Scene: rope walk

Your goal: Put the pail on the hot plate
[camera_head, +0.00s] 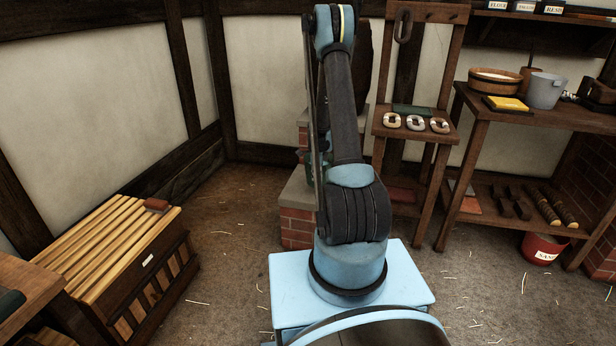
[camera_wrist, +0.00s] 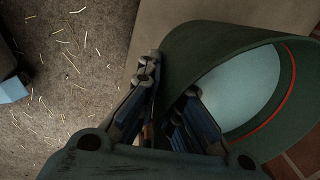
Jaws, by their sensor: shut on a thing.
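A dark green round vessel (camera_wrist: 220,40), which I take to be the pail, fills the right of the wrist view. Its open mouth shows a pale blue-grey inside (camera_wrist: 240,90) with a thin red line around it. My gripper (camera_wrist: 168,95) is shut on its wall, one finger outside and one inside. In the head view the gripper and vessel are mostly hidden behind my arm, by a brick pier with a pale stone top (camera_head: 296,198). I cannot make out a hot plate. Whether the vessel touches the stone under it is unclear.
A wooden stand (camera_head: 416,122) with several rings is right of the pier. A bench (camera_head: 478,117) at right holds a grey bucket (camera_head: 547,90) and a wooden tub (camera_head: 495,82). A red sand bucket (camera_head: 543,248) is on the floor. A slatted chest (camera_head: 120,262) stands at left.

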